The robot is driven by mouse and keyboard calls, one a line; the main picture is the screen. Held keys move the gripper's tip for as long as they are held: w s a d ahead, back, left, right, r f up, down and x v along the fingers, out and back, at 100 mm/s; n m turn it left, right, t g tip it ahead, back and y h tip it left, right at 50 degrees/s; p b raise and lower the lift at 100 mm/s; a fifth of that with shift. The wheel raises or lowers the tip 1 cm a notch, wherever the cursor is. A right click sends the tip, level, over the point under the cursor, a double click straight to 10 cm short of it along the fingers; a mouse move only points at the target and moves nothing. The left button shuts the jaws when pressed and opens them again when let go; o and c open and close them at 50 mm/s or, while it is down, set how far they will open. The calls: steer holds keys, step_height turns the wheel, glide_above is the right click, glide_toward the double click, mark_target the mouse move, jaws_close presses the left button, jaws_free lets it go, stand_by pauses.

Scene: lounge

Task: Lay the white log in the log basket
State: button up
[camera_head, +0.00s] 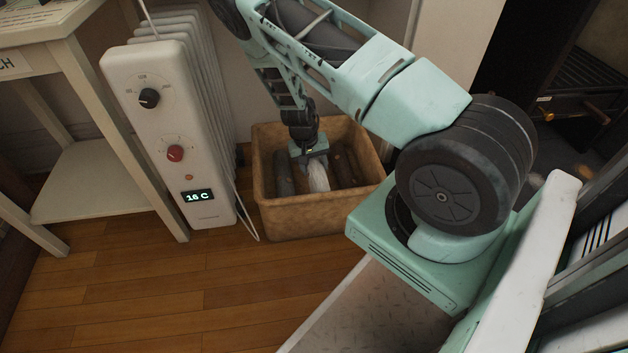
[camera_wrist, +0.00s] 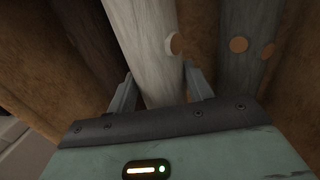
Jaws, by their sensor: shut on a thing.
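The white log (camera_head: 318,176) is inside the log basket (camera_head: 310,224), a tan open-topped box on the floor. My gripper (camera_head: 310,155) reaches down into the basket from above and is shut on the white log. In the wrist view the white log (camera_wrist: 147,50) runs away between the two fingers of my gripper (camera_wrist: 160,92), with a pale round knot on its side. Whether the log rests on the basket's bottom is hidden.
A grey log (camera_head: 285,178) and brown logs (camera_head: 347,165) lie in the basket on either side of the white log. A white heater (camera_head: 170,130) stands just left of the basket, its cord hanging between them. Wooden floor (camera_head: 190,300) in front is clear.

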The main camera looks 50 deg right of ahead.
mark_target(311, 163)
step_height(311, 163, down, 4)
steer(key=shift+f+b, duration=0.1)
steer(key=shift+b, duration=1.05)
steer(key=o, duration=1.2)
steer(key=shift+o, duration=0.2)
steer(key=r+p, duration=0.2)
steer(key=r, duration=0.1)
steer(key=w+a+r+p, duration=0.1)
steer(key=r+p, duration=0.1)
steer(key=r, duration=0.2)
steer(key=r+p, duration=0.2)
steer(key=r, duration=0.2)
steer(key=shift+w+a, duration=0.2)
steer(key=shift+a, duration=0.15)
steer(key=shift+a+r+p, duration=0.1)
steer(key=shift+r+p, duration=0.3)
steer(key=shift+r, duration=0.1)
